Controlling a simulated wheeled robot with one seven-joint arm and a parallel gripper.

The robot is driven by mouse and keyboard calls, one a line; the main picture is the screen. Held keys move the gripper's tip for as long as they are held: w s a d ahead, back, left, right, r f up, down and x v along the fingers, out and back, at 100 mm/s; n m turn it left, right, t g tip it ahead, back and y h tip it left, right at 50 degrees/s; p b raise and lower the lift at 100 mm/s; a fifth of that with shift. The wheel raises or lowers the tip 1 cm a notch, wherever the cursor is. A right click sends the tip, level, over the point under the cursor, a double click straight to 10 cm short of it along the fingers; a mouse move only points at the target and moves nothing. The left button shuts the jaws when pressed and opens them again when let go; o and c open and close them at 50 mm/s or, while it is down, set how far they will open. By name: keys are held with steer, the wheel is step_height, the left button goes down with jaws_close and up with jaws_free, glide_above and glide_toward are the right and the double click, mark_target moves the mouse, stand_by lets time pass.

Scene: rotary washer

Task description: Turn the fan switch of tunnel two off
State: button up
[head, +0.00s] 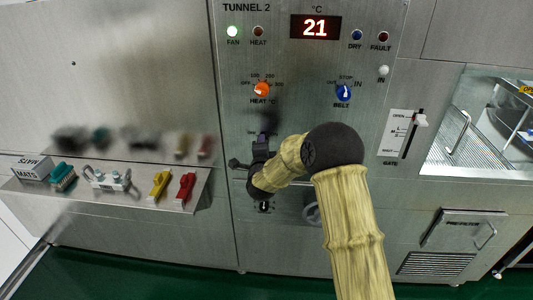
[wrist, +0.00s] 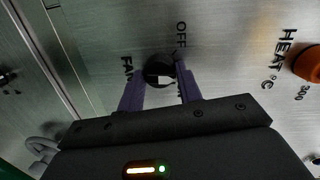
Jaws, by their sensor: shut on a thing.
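The tunnel two panel (head: 225,150) fills the middle of the head view. In the wrist view the dark round fan switch (wrist: 158,68) sits on the panel beside the words FAN and OFF. My gripper (wrist: 160,76) has its two purple fingers on either side of the switch, shut on it. In the head view my gripper (head: 264,138) is at the panel below the orange heat knob (head: 261,91) and hides most of the switch. I cannot tell exactly which way the switch points.
The blue belt knob (head: 344,92) and the gate slider (head: 420,121) are to the right. The orange heat knob also shows in the wrist view (wrist: 308,64).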

steer(key=n, duration=0.3)
steer(key=n+h+b, duration=0.1)
steer(key=n, duration=0.2)
steer(key=n+b, duration=0.1)
steer(key=n, duration=0.2)
steer(key=shift+s+a+f+g, duration=0.1)
steer(key=shift+a+g, duration=0.2)
steer(key=shift+a, duration=0.05)
steer(key=shift+f, duration=0.1)
steer(key=o, duration=1)
steer(key=shift+d, duration=0.1)
